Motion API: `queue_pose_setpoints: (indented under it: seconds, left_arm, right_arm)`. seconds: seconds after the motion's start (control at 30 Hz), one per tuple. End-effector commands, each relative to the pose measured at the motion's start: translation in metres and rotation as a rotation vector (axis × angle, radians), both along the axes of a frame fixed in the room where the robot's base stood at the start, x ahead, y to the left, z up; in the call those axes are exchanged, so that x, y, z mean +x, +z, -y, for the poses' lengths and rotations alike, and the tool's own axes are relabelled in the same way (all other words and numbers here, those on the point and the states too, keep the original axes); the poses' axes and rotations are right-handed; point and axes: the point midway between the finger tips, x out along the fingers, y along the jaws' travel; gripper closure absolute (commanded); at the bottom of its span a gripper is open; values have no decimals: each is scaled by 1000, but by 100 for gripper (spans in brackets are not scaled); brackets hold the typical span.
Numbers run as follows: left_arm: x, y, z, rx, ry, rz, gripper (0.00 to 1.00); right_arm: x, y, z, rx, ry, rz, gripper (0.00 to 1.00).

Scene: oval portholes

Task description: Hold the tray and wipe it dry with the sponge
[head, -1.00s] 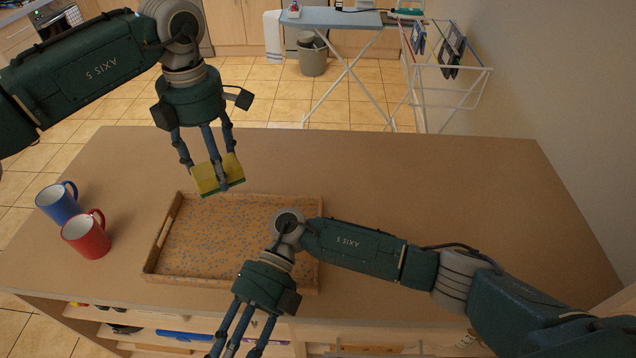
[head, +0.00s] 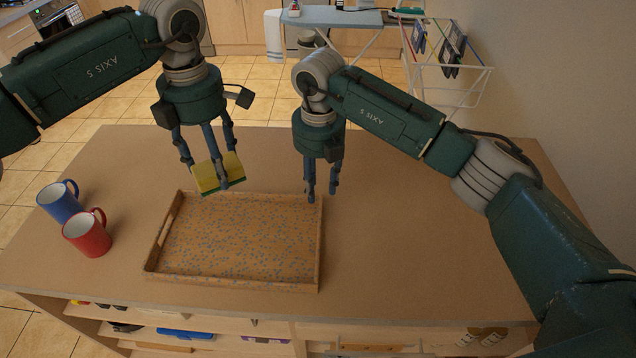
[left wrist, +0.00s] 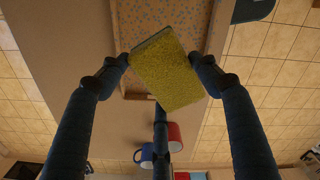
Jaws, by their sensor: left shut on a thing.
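The tray (head: 319,262) is a shallow wooden one with raised walls, lying flat on the worktop. Its floor is covered in small blue-grey spots. My left gripper (head: 219,184) is shut on the sponge (head: 208,177), yellow with a dark green edge, above the tray's far left part. In the left wrist view the sponge (left wrist: 170,70) sits tilted between the fingers, with the tray (left wrist: 137,95) behind it. My right gripper (head: 322,194) points down at the tray's far right corner. Its fingers are apart with nothing between them; whether they touch the tray is unclear.
A blue mug (head: 58,203) and a red mug (head: 88,234) stand left of the tray. The worktop (head: 430,240) is clear to the right. Shelves with small items lie below its front edge. An ironing board (head: 335,18) and a drying rack (head: 450,75) stand behind.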

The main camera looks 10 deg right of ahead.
Motion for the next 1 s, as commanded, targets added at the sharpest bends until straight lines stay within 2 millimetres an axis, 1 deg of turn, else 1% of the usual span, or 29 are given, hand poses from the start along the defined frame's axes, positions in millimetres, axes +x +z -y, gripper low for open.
queue_pose_setpoints:
  seconds: [0.17,0.4,0.5,0.6,0.8,1.0]
  left_arm:
    - [0,0,0,0,0,0,51]
    - [0,0,0,0,0,0,51]
    - [0,0,0,0,0,0,51]
    - [0,0,0,0,0,0,51]
    - [0,0,0,0,0,0,51]
    - [0,0,0,0,0,0,51]
  right_arm:
    - [-2,-29,0,-1,1,-6,65]
    - [-2,-76,0,0,1,-7,65]
    - [-2,-91,0,0,1,-6,65]
    - [-2,-103,-1,1,2,-5,65]
    - [-1,-115,0,1,2,-4,65]
    - [-1,-116,0,1,2,-3,65]
